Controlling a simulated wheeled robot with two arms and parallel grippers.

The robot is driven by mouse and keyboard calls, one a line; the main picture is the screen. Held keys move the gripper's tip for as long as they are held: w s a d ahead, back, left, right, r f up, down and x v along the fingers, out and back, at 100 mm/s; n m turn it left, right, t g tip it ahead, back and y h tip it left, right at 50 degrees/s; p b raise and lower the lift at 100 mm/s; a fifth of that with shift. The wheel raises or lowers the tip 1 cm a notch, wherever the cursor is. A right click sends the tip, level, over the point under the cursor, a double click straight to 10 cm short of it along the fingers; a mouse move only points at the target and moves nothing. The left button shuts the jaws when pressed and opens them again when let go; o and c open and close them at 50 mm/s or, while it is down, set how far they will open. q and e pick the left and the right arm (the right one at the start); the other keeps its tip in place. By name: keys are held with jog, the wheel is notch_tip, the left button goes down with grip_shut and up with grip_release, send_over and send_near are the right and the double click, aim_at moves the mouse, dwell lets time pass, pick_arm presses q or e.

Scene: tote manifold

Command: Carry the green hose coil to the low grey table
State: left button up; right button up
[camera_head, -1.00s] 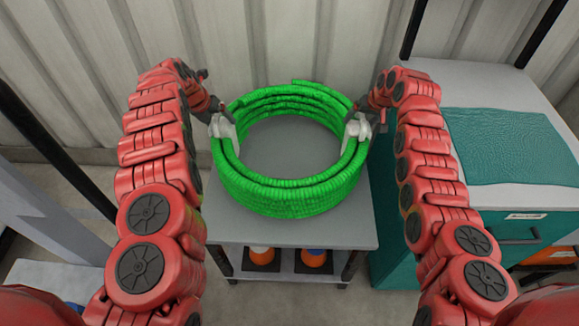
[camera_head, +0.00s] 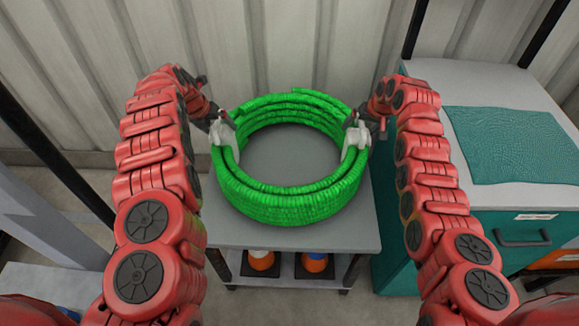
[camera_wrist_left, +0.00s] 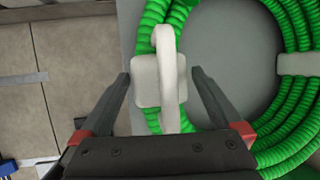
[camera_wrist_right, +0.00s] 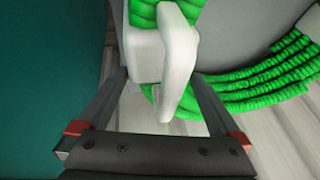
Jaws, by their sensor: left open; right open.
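The green hose coil (camera_head: 290,207) lies flat on a grey-topped table (camera_head: 310,236) against the wall. It has a white handle on its left side (camera_head: 224,133) and one on its right side (camera_head: 355,140). My left gripper (camera_wrist_left: 160,75) is open, with the left handle between its spread fingers in the left wrist view. My right gripper (camera_wrist_right: 158,75) is open, with the right handle between its fingers in the right wrist view. Neither gripper is closed on a handle. In the head view the fingertips are partly hidden by the handles.
A teal cabinet (camera_head: 505,235) with a light top and teal mat (camera_head: 510,146) stands close on the right. Dark posts (camera_head: 60,160) stand left. A corrugated wall (camera_head: 290,40) closes off the back.

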pick_arm(q)
jog(key=v, duration=1.1)
jog(key=shift+r, duration=0.2)
pick_arm(e)
jog(key=v, duration=1.2)
pick_arm(q)
jog(key=shift+a, duration=0.15)
